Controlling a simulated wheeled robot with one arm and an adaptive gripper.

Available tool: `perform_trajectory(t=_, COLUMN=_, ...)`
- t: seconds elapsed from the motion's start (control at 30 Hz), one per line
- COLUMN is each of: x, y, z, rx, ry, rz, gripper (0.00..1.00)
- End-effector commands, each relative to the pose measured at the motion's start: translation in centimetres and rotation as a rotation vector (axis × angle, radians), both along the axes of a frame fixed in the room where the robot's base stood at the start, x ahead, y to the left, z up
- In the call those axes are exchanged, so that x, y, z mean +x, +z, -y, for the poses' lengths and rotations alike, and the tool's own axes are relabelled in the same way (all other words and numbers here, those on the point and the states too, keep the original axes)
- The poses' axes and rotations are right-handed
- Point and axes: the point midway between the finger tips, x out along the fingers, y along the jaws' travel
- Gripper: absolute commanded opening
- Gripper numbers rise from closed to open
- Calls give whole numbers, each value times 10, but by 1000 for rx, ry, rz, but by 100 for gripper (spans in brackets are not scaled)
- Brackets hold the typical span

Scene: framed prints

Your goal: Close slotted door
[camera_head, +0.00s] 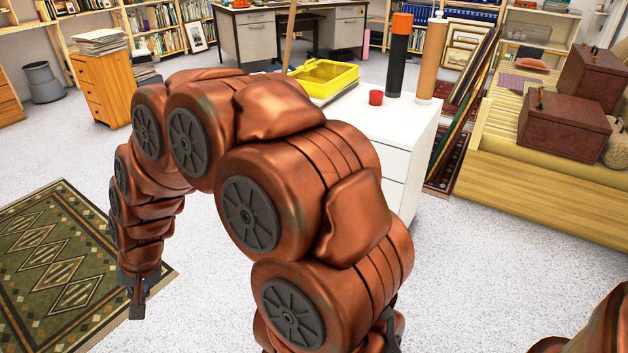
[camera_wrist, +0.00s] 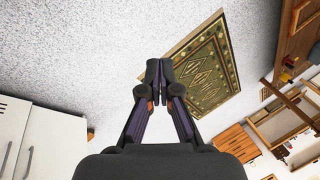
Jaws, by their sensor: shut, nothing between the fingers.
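A pale cabinet front (camera_wrist: 40,140) stands at the left edge of the wrist view. No slotted door is clear in the head view. My gripper (camera_head: 137,308) hangs low over the floor at the left of the head view. In the wrist view my gripper (camera_wrist: 158,78) has its fingertips together, empty, and apart from the cabinet front.
A patterned rug (camera_head: 65,265) lies by my gripper. A white drawer cabinet (camera_head: 400,130) behind my arm bears a yellow tray (camera_head: 325,78), a red cup (camera_head: 376,98) and two cylinders. A wooden bench (camera_head: 550,190) with brown boxes stands right. Speckled floor (camera_head: 480,270) is clear.

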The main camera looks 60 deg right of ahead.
Motion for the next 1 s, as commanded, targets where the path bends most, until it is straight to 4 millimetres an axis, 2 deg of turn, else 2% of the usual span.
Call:
perform_trajectory(t=0.03, x=23, y=-8, z=5, rx=23, ry=-69, rz=28, gripper=0)
perform_trajectory(t=0.1, x=57, y=-14, z=16, rx=52, ry=-176, rz=84, gripper=0)
perform_trajectory(t=0.27, x=130, y=-28, z=54, rx=113, ry=-436, rz=210, gripper=0)
perform_trajectory(t=0.4, x=180, y=-46, z=102, rx=154, ry=-671, rz=313, gripper=0)
perform_trajectory(t=0.53, x=215, y=-63, z=159, rx=176, ry=-893, rz=419, gripper=0)
perform_trajectory(t=0.63, x=231, y=-80, z=207, rx=183, ry=-1063, rz=499, gripper=0)
perform_trajectory(t=0.77, x=239, y=-102, z=275, rx=170, ry=-1278, rz=616, gripper=0)
perform_trajectory(t=0.87, x=234, y=-119, z=330, rx=147, ry=-1437, rz=719, gripper=0)
perform_trajectory(t=1.0, x=209, y=-142, z=404, rx=88, ry=-1639, rz=873, gripper=0)
